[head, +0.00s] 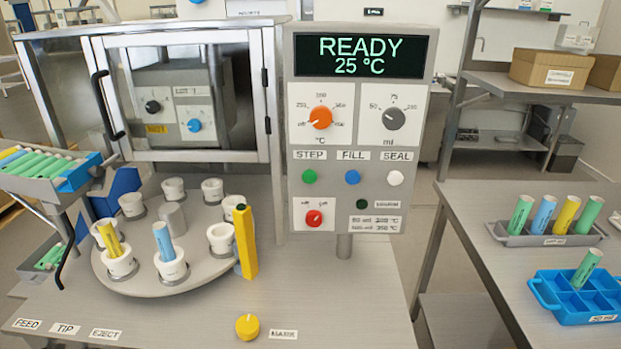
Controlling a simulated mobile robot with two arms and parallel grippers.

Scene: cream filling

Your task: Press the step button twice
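The step button is a green round button (309,177) under the "STEP" label on the grey control panel (345,215). Its display (361,55) reads "READY 25 °C". A blue button (352,177) under "FILL" and a white button (395,178) under "SEAL" sit to its right. A round turntable (205,268) left of the panel carries several white cups (172,268). One front cup holds a yellow tube (110,238) and another holds a blue tube (163,242). Neither gripper shows in the head view.
A yellow upright post (245,243) stands between turntable and panel. A yellow knob (248,326) is at the table front. A tube feeder (45,178) is at left. On the right table are a grey tube rack (545,240) and a blue crate (545,296). The space before the panel is clear.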

